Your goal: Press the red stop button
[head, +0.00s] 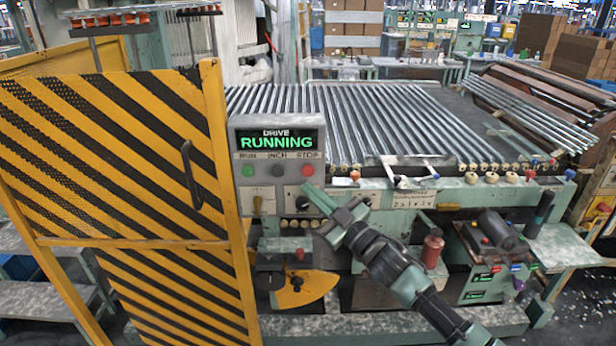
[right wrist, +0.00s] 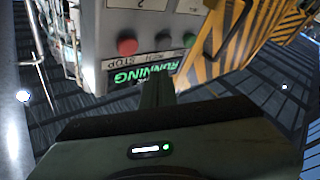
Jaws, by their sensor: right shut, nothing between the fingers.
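The red stop button (head: 308,170) is at the right end of a row on a grey control panel (head: 237,143), under the label STOP. A gap seems to remain between tips and button. My left gripper is not in view.
Beside the red button are a dark INCH button (head: 278,170) and a green RUN button (head: 248,171). A black knob (head: 306,203) sits below. A yellow-and-black striped guard (head: 120,150) stands left of the panel. Glass tubes (head: 350,120) lie on the machine behind.

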